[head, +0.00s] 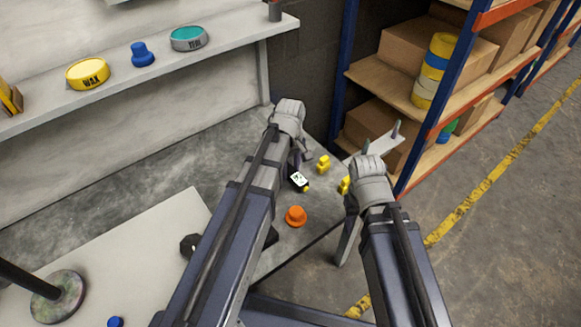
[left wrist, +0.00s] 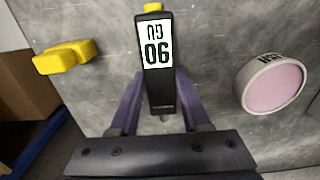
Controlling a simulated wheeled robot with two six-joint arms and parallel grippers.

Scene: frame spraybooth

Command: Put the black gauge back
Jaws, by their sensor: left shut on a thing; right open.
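The black gauge (left wrist: 158,88) has a white label with large black characters, and my left gripper (left wrist: 160,108) is shut on it in the left wrist view. In the head view the gauge (head: 298,180) shows below my left gripper (head: 300,156), over the right part of the grey bench. I cannot tell whether it touches the bench. A small yellow piece (left wrist: 152,7) shows at its far end; I cannot tell if it is part of it.
A yellow piece (head: 323,164) and an orange knob-like piece (head: 296,216) stand near the gauge. A pink-topped tin (left wrist: 275,84) is right of it in the left wrist view. A wall shelf (head: 112,95) holds tins. Racking with boxes (head: 428,48) stands at the right.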

